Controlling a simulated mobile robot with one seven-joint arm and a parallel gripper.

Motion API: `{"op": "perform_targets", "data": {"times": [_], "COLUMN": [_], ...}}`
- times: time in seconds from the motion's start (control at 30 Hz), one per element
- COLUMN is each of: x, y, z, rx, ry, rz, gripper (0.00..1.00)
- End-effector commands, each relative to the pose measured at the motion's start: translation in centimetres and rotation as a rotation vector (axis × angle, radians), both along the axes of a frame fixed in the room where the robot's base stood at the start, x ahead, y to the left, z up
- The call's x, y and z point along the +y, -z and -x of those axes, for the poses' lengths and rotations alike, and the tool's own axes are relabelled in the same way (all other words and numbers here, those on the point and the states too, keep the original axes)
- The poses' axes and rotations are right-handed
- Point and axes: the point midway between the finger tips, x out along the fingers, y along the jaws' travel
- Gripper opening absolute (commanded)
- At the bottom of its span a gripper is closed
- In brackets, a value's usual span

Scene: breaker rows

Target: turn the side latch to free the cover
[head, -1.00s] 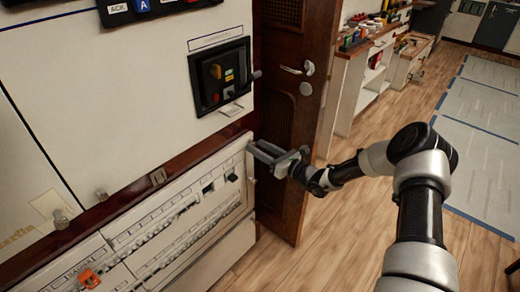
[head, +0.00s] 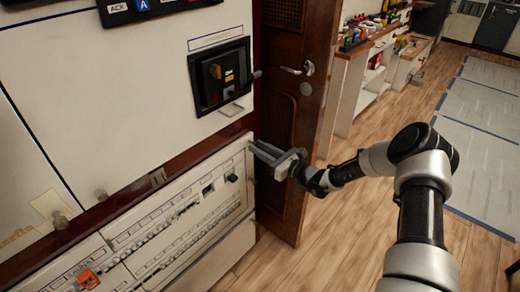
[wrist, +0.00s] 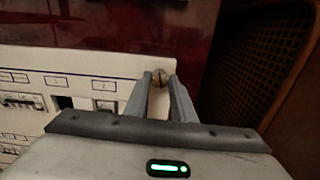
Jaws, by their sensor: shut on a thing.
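The side latch (wrist: 160,77) shows in the wrist view as a small round brassy knob at the upper right corner of the white breaker cover (wrist: 75,68). My gripper (wrist: 159,78) has one finger on each side of the knob and is shut on it. In the head view my gripper (head: 255,148) reaches in from the right to the right edge of the cover (head: 215,203). The fingers hide the latch there. The cover sits flat on the panel, with rows of breakers showing through it.
A dark wooden door (head: 290,110) stands close behind my gripper on the right. A black control box (head: 222,77) with a protruding handle is on the white panel above. An orange breaker piece (head: 87,279) is at the lower left. Open wooden floor (head: 385,105) lies right.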

Motion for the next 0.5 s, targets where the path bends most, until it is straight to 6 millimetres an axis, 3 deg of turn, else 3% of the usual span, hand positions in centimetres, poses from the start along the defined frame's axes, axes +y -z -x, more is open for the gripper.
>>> {"op": "perform_targets", "data": {"times": [0.5], "x": [-0.07], "y": [0.17], "z": [-0.05], "rx": [-0.376], "ry": [0.000], "rz": [0.296], "gripper": [0.00]}}
